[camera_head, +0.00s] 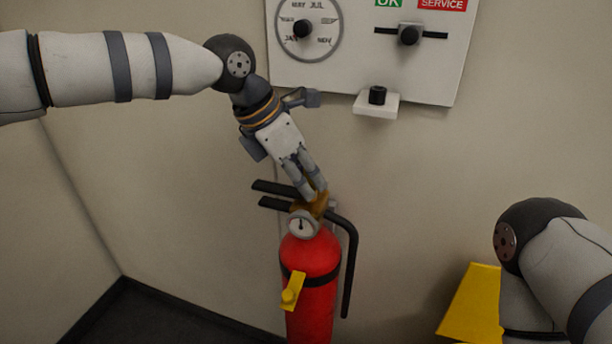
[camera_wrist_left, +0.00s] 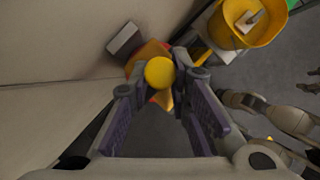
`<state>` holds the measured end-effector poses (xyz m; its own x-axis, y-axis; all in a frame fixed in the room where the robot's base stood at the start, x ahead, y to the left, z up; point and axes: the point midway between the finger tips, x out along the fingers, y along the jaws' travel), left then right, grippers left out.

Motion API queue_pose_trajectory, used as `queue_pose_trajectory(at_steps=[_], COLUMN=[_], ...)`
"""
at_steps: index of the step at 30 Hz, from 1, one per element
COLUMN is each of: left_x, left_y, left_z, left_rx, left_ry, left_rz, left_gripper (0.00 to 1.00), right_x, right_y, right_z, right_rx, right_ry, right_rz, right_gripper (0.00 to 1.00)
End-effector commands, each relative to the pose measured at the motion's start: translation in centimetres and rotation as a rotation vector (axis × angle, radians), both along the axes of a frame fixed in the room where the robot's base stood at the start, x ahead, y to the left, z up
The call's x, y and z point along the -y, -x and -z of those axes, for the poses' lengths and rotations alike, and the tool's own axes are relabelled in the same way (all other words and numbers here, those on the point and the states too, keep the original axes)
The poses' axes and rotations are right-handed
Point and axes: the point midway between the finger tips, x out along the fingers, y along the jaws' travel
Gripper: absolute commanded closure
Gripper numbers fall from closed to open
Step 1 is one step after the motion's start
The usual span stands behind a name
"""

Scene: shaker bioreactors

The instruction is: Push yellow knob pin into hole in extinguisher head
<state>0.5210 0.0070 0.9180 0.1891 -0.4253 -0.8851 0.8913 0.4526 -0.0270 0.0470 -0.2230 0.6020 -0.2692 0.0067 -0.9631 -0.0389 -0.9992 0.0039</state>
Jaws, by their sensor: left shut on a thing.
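The red extinguisher (camera_head: 310,262) stands upright near the wall, with black handle levers (camera_head: 275,195), a brass-coloured head (camera_head: 322,207) and a round gauge (camera_head: 303,224). My left gripper (camera_head: 316,194) points down at the head from above, its fingertips at the brass part. In the left wrist view, the round yellow knob (camera_wrist_left: 159,72) shows between the fingertips of my left gripper (camera_wrist_left: 162,83), which is shut on it. The head (camera_wrist_left: 148,52) shows partly behind it. The pin's shaft and the hole are hidden. My right arm shows at the right, its gripper out of view.
A wall panel (camera_head: 360,60) with a dial, a slider and a small shelf (camera_head: 376,104) hangs above. A black hose (camera_head: 350,265) runs down the extinguisher's right side. A yellow tag-like piece (camera_head: 292,288) sits on its front. A yellow container (camera_wrist_left: 250,22) stands to the right.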

Motion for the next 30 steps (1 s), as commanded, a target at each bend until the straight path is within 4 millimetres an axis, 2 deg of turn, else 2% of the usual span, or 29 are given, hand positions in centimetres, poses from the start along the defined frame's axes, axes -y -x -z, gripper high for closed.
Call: queue_pose_trajectory(at_steps=[13, 14, 16, 26, 30], left_x=[0.0, 0.0, 0.0, -0.1, -1.3], left_y=[0.0, 0.0, 0.0, 0.0, 0.5], left_z=[0.5, 0.5, 0.5, 0.2, -2.3], left_rx=[0.0, 0.0, 0.0, 0.0, 0.004], left_ry=[0.0, 0.0, 0.0, 0.001, 0.003], left_rz=[-0.001, 0.0, 0.0, 0.0, -0.002], left_gripper=[0.97, 0.75, 0.6, 0.59, 0.59], right_x=[0.0, 0.0, 0.0, 0.0, 0.0], right_y=[0.0, 0.0, 0.0, 0.0, 0.0], right_z=[0.0, 0.0, 0.0, 0.0, 0.0], right_rx=[0.0, 0.0, 0.0, 0.0, 0.0], right_ry=[0.0, 0.0, 0.0, 0.0, 0.0], right_rz=[0.0, 0.0, 0.0, 0.0, 0.0], right_gripper=[0.6, 0.6, 0.6, 0.6, 0.6])
